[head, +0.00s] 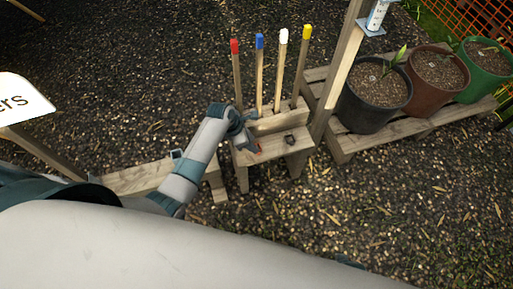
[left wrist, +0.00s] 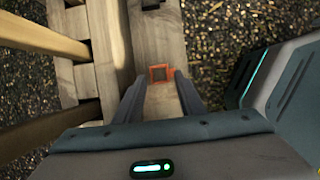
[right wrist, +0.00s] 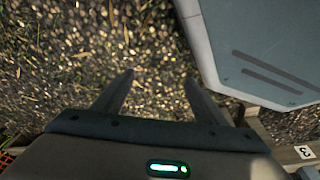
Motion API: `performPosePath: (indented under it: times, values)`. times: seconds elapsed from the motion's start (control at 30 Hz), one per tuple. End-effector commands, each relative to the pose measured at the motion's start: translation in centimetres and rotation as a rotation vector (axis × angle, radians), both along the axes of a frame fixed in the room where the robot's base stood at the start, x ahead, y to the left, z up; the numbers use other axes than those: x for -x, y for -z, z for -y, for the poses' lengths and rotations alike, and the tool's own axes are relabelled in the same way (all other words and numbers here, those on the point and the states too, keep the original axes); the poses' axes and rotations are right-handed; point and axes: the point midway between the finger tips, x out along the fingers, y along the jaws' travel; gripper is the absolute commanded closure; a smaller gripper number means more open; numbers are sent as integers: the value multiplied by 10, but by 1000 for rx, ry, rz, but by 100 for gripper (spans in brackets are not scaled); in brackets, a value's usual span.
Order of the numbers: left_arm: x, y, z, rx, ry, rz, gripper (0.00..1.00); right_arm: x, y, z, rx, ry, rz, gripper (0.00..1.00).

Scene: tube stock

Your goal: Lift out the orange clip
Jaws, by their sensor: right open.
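The orange clip (left wrist: 161,73) is a small square frame on the wooden bench in the left wrist view. In the head view only a small reddish-orange bit of it (head: 258,149) shows beside my left gripper. My left gripper (left wrist: 159,82) is open, with the clip in line between its fingertips and at or just past them; I cannot tell if they touch. It also shows at the bench's left side in the head view (head: 250,140). My right gripper (right wrist: 159,78) is open and empty over gravel, and is not seen in the head view.
A wooden post (head: 338,75) rises on the right, near potted plants on a pallet (head: 400,132).

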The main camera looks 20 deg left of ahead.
Motion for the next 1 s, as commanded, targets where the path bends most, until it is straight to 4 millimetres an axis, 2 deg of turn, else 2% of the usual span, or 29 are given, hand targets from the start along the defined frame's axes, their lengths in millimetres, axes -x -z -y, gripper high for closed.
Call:
performPosePath:
  times: [0.1,0.23,0.73,0.77,0.87,0.9,1.0]
  values:
    - [-4,16,4,0,0,0,64,-7,-10,-2,-2,0,10,35]
    - [-6,26,7,-1,0,1,64,-9,-17,-3,-2,0,10,35]
    - [-7,27,8,-1,0,1,64,-9,-19,-3,-2,-1,11,35]
    - [-7,27,8,-1,0,1,66,-9,-19,-3,-2,-1,11,35]
    - [-6,27,8,-1,0,1,90,-9,-19,-3,-3,-1,11,35]
    - [-6,27,8,-1,0,1,95,-9,-19,-3,-3,-1,11,35]
    - [-6,27,8,-1,0,1,95,-9,-19,-3,-3,-1,11,35]
